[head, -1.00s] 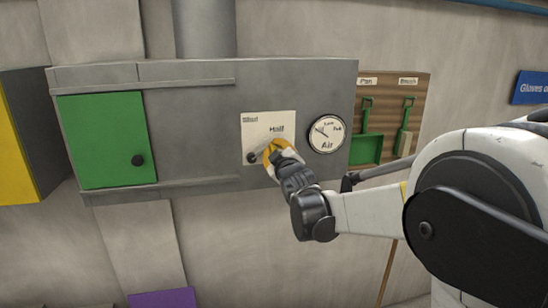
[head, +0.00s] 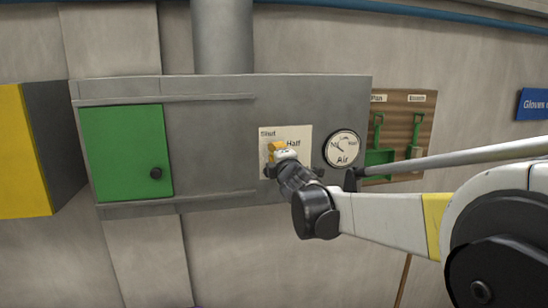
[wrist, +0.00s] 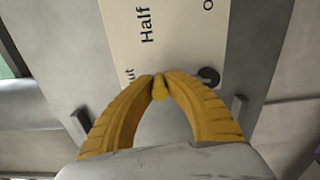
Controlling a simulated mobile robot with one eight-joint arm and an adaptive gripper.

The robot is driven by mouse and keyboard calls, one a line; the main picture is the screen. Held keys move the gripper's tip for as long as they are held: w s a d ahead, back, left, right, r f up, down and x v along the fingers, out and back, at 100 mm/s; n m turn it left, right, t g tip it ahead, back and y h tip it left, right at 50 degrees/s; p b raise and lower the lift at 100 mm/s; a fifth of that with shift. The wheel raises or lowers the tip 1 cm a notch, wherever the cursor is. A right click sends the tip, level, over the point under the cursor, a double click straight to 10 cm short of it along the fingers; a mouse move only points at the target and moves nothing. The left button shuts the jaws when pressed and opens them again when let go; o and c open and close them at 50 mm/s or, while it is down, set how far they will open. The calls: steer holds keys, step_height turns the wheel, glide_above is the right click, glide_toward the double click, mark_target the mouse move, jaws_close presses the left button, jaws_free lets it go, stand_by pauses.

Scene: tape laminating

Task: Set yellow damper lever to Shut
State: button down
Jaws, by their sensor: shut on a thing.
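The yellow damper lever (wrist: 159,88) shows in the wrist view as a yellow end between my fingertips. My gripper (head: 277,153) has yellow fingers and is shut on it. A cream label plate (head: 301,136) on the grey duct box bears "Shut" at upper left and "Half" to the right. In the wrist view, the lever end is close to the partly hidden word "Shut" (wrist: 128,76). A black round knob (wrist: 209,76) sits right of the fingertips. Most of the lever is hidden by my fingers.
A round Air gauge (head: 342,149) is right of the plate; its needle is too small to read surely. A green door (head: 125,150) is at left. A board (head: 398,130) with a green pan and broom hangs at right.

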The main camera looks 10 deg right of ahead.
steer(key=shift+a+n, duration=0.45)
steer(key=shift+n, duration=0.25)
steer(key=shift+r, duration=0.1)
steer(key=c, duration=1.4)
jaws_free()
steer(key=shift+o, duration=0.2)
steer(key=s, duration=1.2)
